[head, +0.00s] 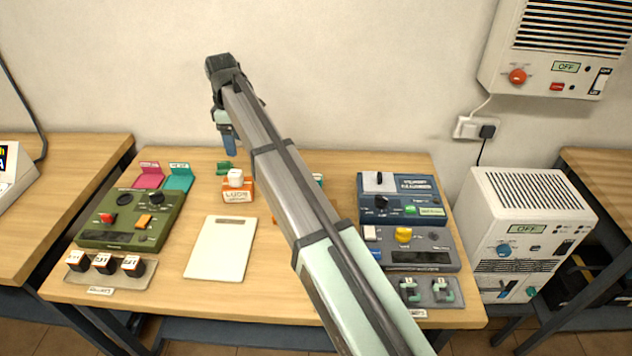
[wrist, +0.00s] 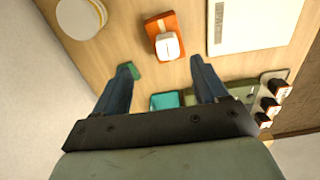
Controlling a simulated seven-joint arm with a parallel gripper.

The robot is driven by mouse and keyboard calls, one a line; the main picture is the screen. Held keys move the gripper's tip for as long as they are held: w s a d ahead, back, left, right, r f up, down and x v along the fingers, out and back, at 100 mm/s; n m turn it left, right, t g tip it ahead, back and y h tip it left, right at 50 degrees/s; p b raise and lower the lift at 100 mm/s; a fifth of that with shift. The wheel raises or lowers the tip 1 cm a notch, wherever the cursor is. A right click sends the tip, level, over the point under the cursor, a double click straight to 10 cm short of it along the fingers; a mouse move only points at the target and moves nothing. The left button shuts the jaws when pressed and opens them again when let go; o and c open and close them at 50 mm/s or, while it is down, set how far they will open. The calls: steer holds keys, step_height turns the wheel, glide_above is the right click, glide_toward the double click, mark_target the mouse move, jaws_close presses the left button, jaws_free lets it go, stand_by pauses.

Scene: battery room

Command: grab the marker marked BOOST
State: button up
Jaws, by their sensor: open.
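I cannot read the word BOOST on anything, so I cannot tell which thing is that marker. My gripper (head: 229,143) is open and empty, above the back of the table. My arm hides part of the table's middle.
An orange block (head: 238,196) with a white top stands near the gripper. A white board (head: 221,250) lies in front. An olive device (head: 130,225) and a tray (head: 130,280) of black-and-white blocks are left; blue and grey devices (head: 400,190) stand right. The wall is behind.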

steer(key=w+d+f+m, duration=0.1)
steer(key=w+d, duration=0.2)
steer(key=d, duration=0.4)
steer(key=w+d+f+m, duration=0.1)
steer(key=w+d, duration=0.1)
steer(key=d, duration=0.5)
steer(key=n, duration=0.1)
glide_above(316, 176)
steer(key=shift+f, duration=0.85)
step_height(316, 176, down, 8)
steer(key=shift+w+a+f, duration=0.1)
steer(key=shift+w+f, duration=0.05)
steer(key=shift+f, duration=0.05)
steer(key=shift+s+f, duration=0.2)
steer(key=shift+f, duration=2.4)
steer(key=c, duration=1)
steer(key=shift+r, duration=0.1)
steer(key=shift+c, duration=0.2)
